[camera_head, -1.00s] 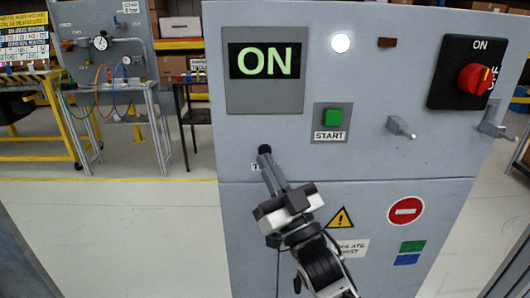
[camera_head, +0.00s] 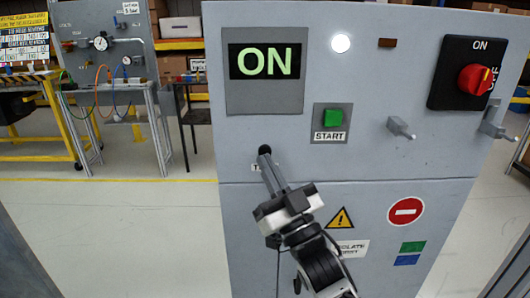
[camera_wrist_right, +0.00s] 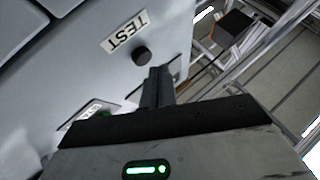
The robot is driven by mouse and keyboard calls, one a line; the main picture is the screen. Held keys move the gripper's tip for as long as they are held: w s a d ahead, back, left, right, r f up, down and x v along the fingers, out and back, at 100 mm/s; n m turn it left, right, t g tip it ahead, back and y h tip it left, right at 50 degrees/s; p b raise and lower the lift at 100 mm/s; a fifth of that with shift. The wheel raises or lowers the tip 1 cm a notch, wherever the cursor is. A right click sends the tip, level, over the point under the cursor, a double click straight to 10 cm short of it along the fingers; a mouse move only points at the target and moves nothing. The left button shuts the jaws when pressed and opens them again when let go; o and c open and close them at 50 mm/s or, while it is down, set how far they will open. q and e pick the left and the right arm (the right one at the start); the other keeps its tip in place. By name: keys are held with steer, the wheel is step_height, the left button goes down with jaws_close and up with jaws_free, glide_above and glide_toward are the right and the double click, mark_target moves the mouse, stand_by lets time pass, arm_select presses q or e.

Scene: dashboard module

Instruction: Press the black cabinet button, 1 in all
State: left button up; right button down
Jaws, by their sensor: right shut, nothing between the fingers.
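The black button (camera_head: 264,149) is on the grey cabinet front, just above a white label that my gripper mostly hides. In the right wrist view the black button (camera_wrist_right: 140,56) sticks out beside the label reading TEST (camera_wrist_right: 125,31). My right gripper (camera_head: 268,163) is shut and empty, its fingers pointing up at the button from below. In the wrist view the shut fingertips (camera_wrist_right: 159,74) are close beside the button, with a small gap in the picture. I cannot tell whether they touch it. My left gripper is not in view.
The cabinet also carries a lit ON display (camera_head: 264,62), a green START button (camera_head: 333,118), a red rotary switch (camera_head: 475,78), a lit white lamp (camera_head: 341,43) and a protruding grey handle (camera_head: 401,128). Workbenches stand behind at left. The floor left of the cabinet is clear.

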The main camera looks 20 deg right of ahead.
steer(key=shift+w, duration=0.15)
stand_by(0.7)
steer(key=shift+w+d, duration=0.15)
steer(key=shift+w, duration=0.1)
steer(key=shift+w+d, duration=0.1)
steer(key=shift+w, duration=0.3)
stand_by(0.6)
stand_by(0.3)
steer(key=shift+s+a, duration=0.25)
steer(key=shift+s, duration=0.55)
steer(key=shift+p, duration=0.3)
steer(key=s, duration=0.2)
steer(key=s+a+p, duration=0.1)
steer(key=s, duration=0.1)
steer(key=shift+s+a, duration=0.2)
steer(key=shift+s, duration=0.2)
